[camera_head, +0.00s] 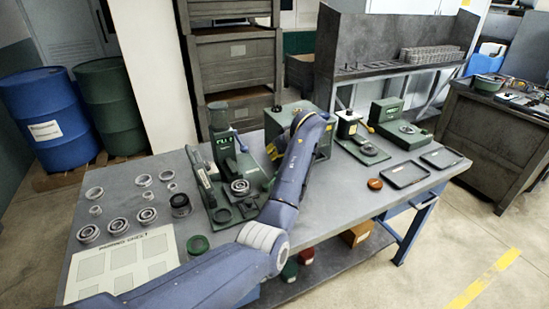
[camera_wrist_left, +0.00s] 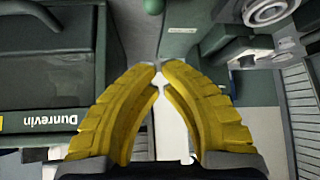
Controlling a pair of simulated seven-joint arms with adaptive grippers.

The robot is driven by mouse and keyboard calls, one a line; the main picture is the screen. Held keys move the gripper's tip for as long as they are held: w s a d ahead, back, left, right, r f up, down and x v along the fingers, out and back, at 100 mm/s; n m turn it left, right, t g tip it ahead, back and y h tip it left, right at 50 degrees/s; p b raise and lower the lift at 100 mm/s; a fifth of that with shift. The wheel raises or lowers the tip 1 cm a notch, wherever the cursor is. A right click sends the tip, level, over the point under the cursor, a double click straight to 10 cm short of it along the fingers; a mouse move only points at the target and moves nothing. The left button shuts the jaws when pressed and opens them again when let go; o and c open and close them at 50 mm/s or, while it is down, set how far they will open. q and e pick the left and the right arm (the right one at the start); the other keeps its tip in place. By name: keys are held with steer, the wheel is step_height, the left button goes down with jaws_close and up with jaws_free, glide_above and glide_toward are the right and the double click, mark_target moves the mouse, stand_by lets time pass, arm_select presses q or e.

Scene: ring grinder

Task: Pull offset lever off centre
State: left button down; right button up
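The bench machine nearest the middle, a green unit with a display (camera_head: 222,146), holds a bearing ring (camera_head: 240,186) on its base. My left arm reaches across the bench, and its yellow gripper (camera_head: 272,152) is beside this machine, partly hidden by the wrist. In the left wrist view, the two yellow fingers (camera_wrist_left: 160,72) are nearly tip to tip, with nothing clearly held between them. A round green knob (camera_wrist_left: 152,6) lies beyond the fingertips at the top edge. I cannot tell whether it is the offset lever's. My right gripper is not in view.
A green box-shaped unit (camera_head: 318,143) stands right behind my wrist; its labelled side (camera_wrist_left: 45,100) fills the wrist view's left. Several rings (camera_head: 147,215) lie on the bench's left. A red-brown disc (camera_head: 375,184) and dark trays (camera_head: 405,174) lie at right.

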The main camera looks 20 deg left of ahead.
arm_select(q)
steer(key=x, duration=0.9)
steer(key=shift+r, duration=0.1)
steer(key=shift+s+d, duration=0.55)
steer(key=shift+d, duration=0.25)
steer(key=shift+s+d+f, duration=0.35)
steer(key=shift+s+d, duration=0.35)
steer(key=shift+d, duration=0.15)
steer(key=shift+s+a+f, duration=0.1)
